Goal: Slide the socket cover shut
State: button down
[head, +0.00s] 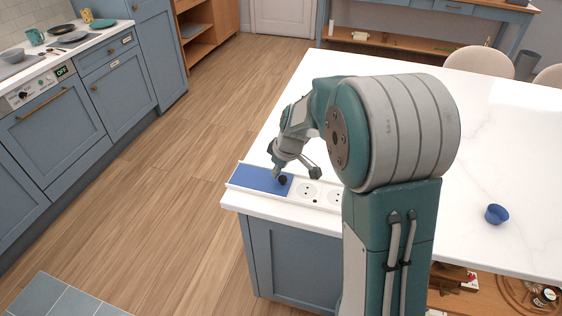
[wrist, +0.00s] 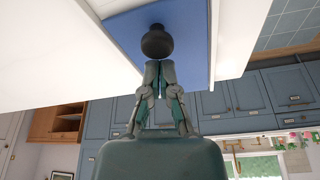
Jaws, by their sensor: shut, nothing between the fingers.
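The socket cover (head: 256,178) is a flat blue panel at the left end of a white strip on the island's corner. Its dark round knob (head: 283,180) sits near the cover's right edge. Two round white sockets (head: 307,191) show uncovered to the right of it; my arm hides the strip beyond them. In the wrist view the blue cover (wrist: 190,40) and the black knob (wrist: 157,42) fill the upper middle. My gripper (wrist: 159,64) is shut and empty, its fingertips right at the knob; I cannot tell whether they touch it.
The white island top (head: 480,130) is mostly clear. A small blue bowl (head: 496,214) stands on it at the right. Two chairs (head: 478,62) stand behind the island. Wooden floor separates it from the blue cabinets (head: 118,92) at the left.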

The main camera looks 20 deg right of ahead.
jog(key=shift+w+a+f, duration=0.1)
jog(key=shift+a+f, duration=0.15)
jog(key=shift+f, duration=0.3)
jog(key=shift+d, duration=0.2)
jog(key=shift+d, duration=0.15)
jog(key=s+d, duration=0.3)
jog(key=d, duration=0.1)
jog(key=s+d, duration=0.3)
jog(key=d, duration=0.2)
jog(key=s+d, duration=0.4)
jog(key=d, duration=0.1)
jog(key=shift+d, duration=0.25)
